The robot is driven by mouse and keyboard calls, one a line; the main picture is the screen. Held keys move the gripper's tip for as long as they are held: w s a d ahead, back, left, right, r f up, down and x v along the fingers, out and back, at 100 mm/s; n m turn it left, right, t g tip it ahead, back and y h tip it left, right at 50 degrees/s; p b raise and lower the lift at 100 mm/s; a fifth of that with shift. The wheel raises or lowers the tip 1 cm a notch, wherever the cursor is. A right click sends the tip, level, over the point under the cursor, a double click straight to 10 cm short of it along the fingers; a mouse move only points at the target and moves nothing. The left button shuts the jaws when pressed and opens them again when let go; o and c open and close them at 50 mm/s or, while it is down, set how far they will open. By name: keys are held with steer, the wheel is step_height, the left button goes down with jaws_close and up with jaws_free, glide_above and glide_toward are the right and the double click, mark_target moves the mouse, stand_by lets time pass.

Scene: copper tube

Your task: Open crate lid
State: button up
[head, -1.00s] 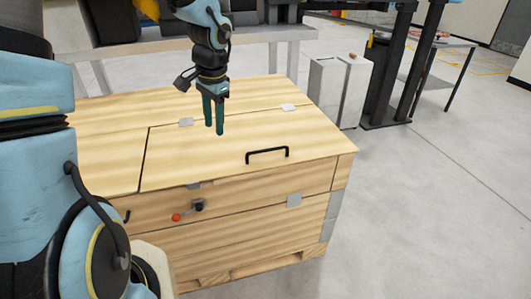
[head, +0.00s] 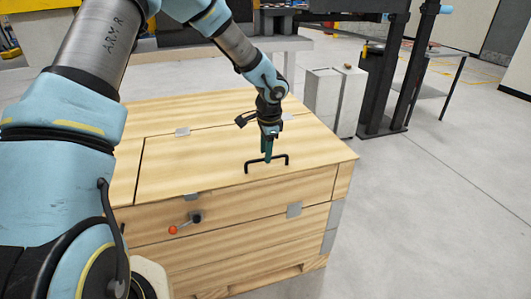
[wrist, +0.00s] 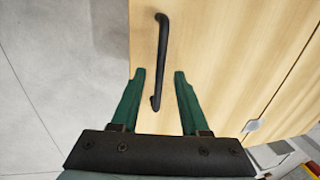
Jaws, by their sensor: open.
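The wooden crate (head: 240,225) stands on the floor with its lid (head: 195,160) lying flat and closed on top. A black bar handle (head: 283,156) is fixed on the lid near its front edge. My gripper (head: 267,159) points down over the lid at the handle. In the wrist view my gripper (wrist: 159,73) is open, with green fingers on either side of the near end of the handle (wrist: 162,50). Nothing is held, and I cannot tell whether a finger touches the handle.
A latch with a red knob (head: 173,230) is on the crate's front. Metal hinges (head: 182,132) sit at the lid's back edge. White boxes (head: 333,98) and a dark machine frame stand behind. The grey floor (head: 430,210) at right is clear.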

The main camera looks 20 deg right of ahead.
steer(key=shift+w+f, duration=0.1)
steer(key=shift+f, duration=0.5)
jaws_close()
stand_by(1.1)
